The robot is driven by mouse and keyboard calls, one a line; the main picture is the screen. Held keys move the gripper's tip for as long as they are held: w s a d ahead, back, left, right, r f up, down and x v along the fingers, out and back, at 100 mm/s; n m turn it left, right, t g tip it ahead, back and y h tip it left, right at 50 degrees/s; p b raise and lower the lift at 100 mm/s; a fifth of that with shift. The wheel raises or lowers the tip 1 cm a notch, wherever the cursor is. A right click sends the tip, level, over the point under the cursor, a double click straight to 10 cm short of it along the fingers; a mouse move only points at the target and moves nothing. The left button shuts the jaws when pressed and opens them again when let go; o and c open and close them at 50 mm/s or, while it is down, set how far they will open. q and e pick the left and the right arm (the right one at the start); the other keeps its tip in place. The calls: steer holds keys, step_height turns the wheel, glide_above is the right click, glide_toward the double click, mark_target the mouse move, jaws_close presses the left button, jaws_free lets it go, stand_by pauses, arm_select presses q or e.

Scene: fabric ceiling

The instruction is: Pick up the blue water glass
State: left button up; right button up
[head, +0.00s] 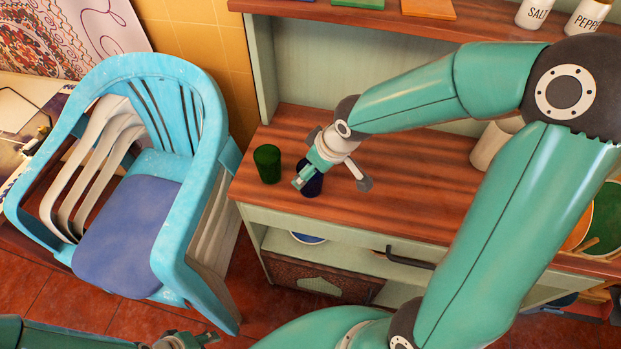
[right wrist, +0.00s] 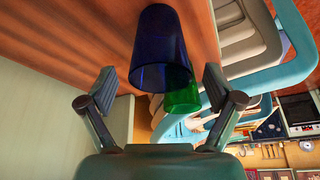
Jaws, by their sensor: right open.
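The dark blue water glass (head: 313,184) stands on the wooden counter near its front left, partly hidden by my right gripper (head: 331,181) in the head view. In the right wrist view the blue glass (right wrist: 160,45) lies between the lines of the two fingers, just ahead of my open right gripper (right wrist: 158,92). No finger visibly touches it. A green glass (head: 267,163) stands to its left on the counter, and it also shows behind the blue one in the right wrist view (right wrist: 185,92). My left gripper (head: 195,339) is partly in view at the bottom edge.
The wooden counter (head: 420,172) is clear to the right of the glasses up to a pale container (head: 488,147). A blue chair (head: 185,80) stands close to the counter's left end. A shelf with salt and pepper jars (head: 533,12) runs above the counter.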

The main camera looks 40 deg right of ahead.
steer(key=shift+x, duration=1.05)
steer(key=shift+c, duration=0.2)
steer(key=shift+r, duration=0.1)
steer(key=c, duration=1.3)
steer(key=shift+r, duration=0.15)
